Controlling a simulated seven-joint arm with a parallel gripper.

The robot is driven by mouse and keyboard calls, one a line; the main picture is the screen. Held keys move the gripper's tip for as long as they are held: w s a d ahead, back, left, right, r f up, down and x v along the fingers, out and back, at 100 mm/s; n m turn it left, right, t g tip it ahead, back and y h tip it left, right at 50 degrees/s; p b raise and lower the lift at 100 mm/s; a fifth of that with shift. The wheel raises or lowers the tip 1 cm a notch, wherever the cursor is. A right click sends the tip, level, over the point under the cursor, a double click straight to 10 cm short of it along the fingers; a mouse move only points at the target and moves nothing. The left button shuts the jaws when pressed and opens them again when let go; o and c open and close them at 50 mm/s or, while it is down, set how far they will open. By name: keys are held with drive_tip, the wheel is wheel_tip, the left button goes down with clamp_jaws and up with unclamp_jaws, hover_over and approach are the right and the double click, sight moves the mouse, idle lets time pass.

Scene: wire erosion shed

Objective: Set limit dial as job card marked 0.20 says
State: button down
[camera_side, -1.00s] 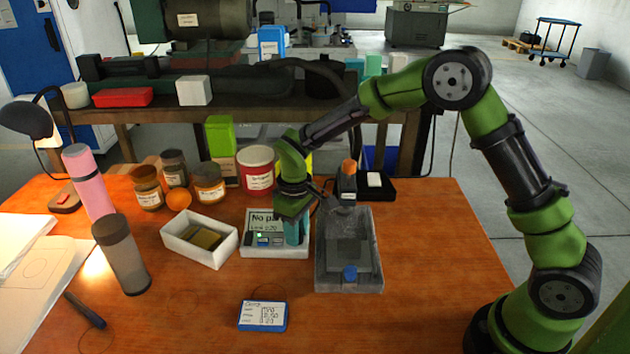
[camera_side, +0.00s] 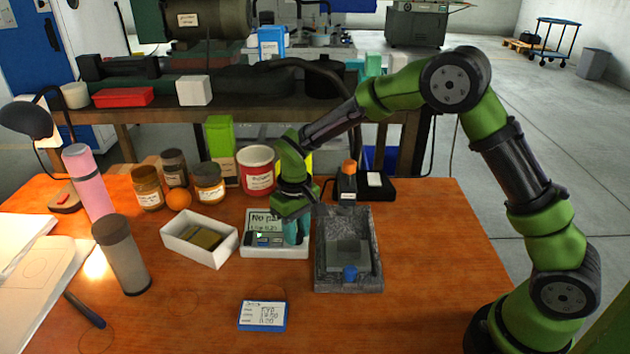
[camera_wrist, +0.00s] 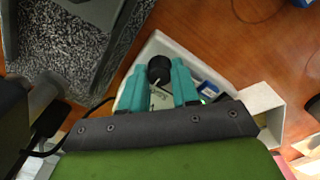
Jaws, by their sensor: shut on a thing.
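A white instrument box (camera_side: 262,253) stands mid-table with a display (camera_side: 262,222) whose top line begins "No pa"; the smaller line under it is too blurred to read surely. My gripper (camera_side: 297,232) points down at the box's right side. In the wrist view, its teal fingers (camera_wrist: 159,84) are shut on the black dial (camera_wrist: 159,69), one finger on each side. A pale pointer line shows on the dial. The dial is hidden in the side view. A blue-edged job card (camera_side: 262,315) lies in front of the box; its small writing is not legible.
A grey stone tray (camera_side: 322,282) stands close to the right of the box. A white open bin (camera_side: 205,258) is at its left. Jars and a red-and-white tub (camera_side: 256,171) stand behind. The front right of the table is clear.

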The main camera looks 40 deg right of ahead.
sight(299, 236)
drive_tip(key=c, duration=1.1)
unclamp_jaws()
drive_tip(key=n, duration=0.4)
drive_tip(key=shift+n, duration=0.3)
drive_tip(key=n, duration=0.4)
drive_tip(key=shift+n, duration=0.3)
wheel_tip(299, 236, up, 17)
drive_tip(key=s+d+r+m+t, duration=0.1)
drive_tip(key=s+d+m+t, duration=0.1)
drive_tip(key=s+m, duration=0.2)
drive_tip(key=s+d+r+m+t+y, duration=0.1)
drive_tip(key=s+m, duration=0.3)
drive_tip(key=s, duration=0.6)
drive_tip(key=s+d+r+m+t+y, duration=0.1)
drive_tip(key=s+d+m+t, duration=0.2)
drive_tip(key=s, duration=0.5)
drive_tip(key=shift+s+r+m+t, duration=0.1)
drive_tip(key=shift+r+m+t, duration=0.1)
drive_tip(key=shift+m+t, duration=0.65)
